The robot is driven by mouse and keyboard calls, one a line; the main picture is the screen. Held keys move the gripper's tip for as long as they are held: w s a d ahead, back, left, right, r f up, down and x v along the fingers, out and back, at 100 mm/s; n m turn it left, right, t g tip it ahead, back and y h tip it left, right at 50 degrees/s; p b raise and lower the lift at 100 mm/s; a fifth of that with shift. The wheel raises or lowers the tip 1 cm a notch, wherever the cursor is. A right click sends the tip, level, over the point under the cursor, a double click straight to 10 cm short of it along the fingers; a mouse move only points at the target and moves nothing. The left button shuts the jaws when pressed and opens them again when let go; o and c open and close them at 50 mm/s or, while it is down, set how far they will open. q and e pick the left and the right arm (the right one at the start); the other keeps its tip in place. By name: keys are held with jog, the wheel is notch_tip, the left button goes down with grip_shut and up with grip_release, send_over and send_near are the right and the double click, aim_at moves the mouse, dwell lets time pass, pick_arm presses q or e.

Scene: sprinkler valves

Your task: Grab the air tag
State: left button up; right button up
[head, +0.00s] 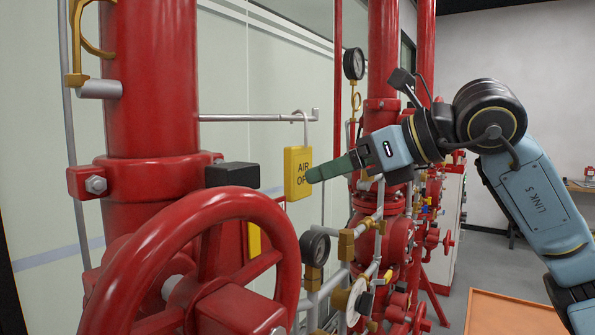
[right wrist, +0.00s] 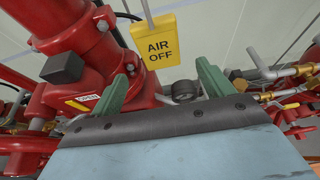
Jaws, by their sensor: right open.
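The air tag is a yellow tag (head: 298,174) reading "AIR OFF" in the head view. It hangs by a grey shackle from a horizontal grey rod (head: 258,118). My right gripper (head: 312,177) points left at the tag, its green fingertips overlapping the tag's right edge in the picture; I cannot tell whether they touch it. In the right wrist view the tag (right wrist: 156,42) hangs at the top, beyond and between the two green fingers (right wrist: 158,88), which stand wide apart with nothing between them. My left gripper is not in view.
A large red handwheel (head: 196,262) fills the lower left, and a thick red pipe (head: 152,85) rises behind it. A black block (head: 232,175) sits left of the tag. Pressure gauges (head: 316,248) and red valves stand below and right. An orange surface (head: 500,312) lies at lower right.

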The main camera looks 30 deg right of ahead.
aim_at(303, 179)
jog(key=x, duration=0.4)
jog(key=shift+w+a+f+p, duration=0.1)
jog(key=shift+w+p, duration=0.2)
jog(key=shift+w+a, duration=0.1)
jog(key=shift+w, duration=0.1)
jog(key=x, duration=0.1)
jog(key=p+x, duration=0.1)
jog(key=x, duration=0.2)
jog(key=shift+r+p, duration=0.3)
jog(key=shift+w+a+f, duration=0.2)
jog(key=shift+w, duration=0.2)
jog(key=shift+s, duration=0.1)
jog(key=c, duration=1.1)
jog(key=shift+o, duration=0.2)
